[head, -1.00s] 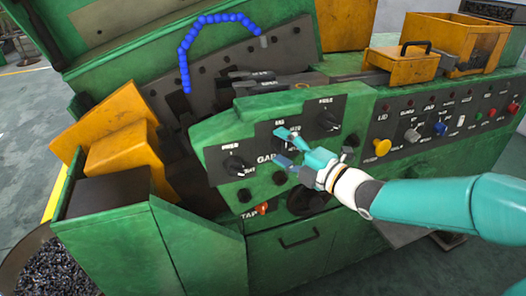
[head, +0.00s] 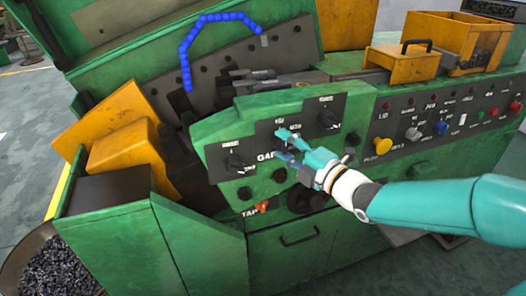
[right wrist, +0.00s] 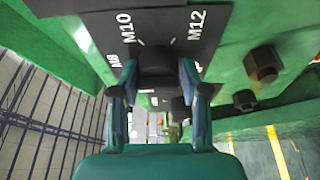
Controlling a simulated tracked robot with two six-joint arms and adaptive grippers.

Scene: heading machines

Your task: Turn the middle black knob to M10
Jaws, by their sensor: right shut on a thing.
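The middle black knob (right wrist: 156,62) sits on a dark panel with white labels M8, M10 and M12 in the right wrist view. My right gripper (right wrist: 160,85) has one finger on each side of the knob and is shut on it. M10 is printed just left above the knob and M12 to its right. In the head view my right gripper (head: 284,147) covers most of the middle knob, so its pointer cannot be read. My left gripper is not in view.
Another black knob (head: 234,162) is left of the gripper and one (head: 327,119) is right of it. A yellow button (head: 383,146) and several switches line the right panel. A red-orange switch (head: 262,207) sits below. Yellow boxes stand on the machine.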

